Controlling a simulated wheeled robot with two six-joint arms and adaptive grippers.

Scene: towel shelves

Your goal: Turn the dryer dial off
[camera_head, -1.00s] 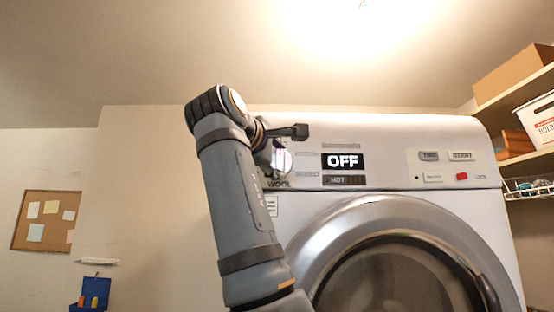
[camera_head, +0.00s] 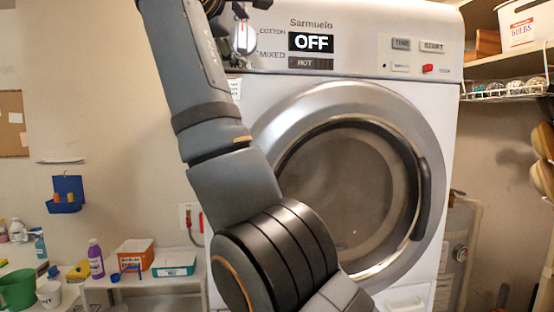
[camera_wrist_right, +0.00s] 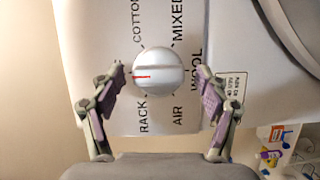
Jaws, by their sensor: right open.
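The dryer (camera_head: 350,95) is white with a round glass door, and its display (camera_head: 311,42) reads OFF. The dial (camera_head: 244,38) shows at the panel's left, partly hidden by my right arm. In the right wrist view the dial (camera_wrist_right: 158,75) is a round silver knob with a ridge and a red mark pointing left, between the COTTON and RACK labels. My right gripper (camera_wrist_right: 162,88) is open, with one finger on each side of the dial and a visible gap to both. In the head view the gripper is mostly cut off at the top. My left gripper is not in view.
A low white table (camera_head: 150,281) with bottles and boxes stands left of the dryer. A shelf (camera_head: 508,56) with a white bin (camera_head: 523,26) and a wire basket is at the right. A grey tank (camera_head: 453,245) stands beside the dryer.

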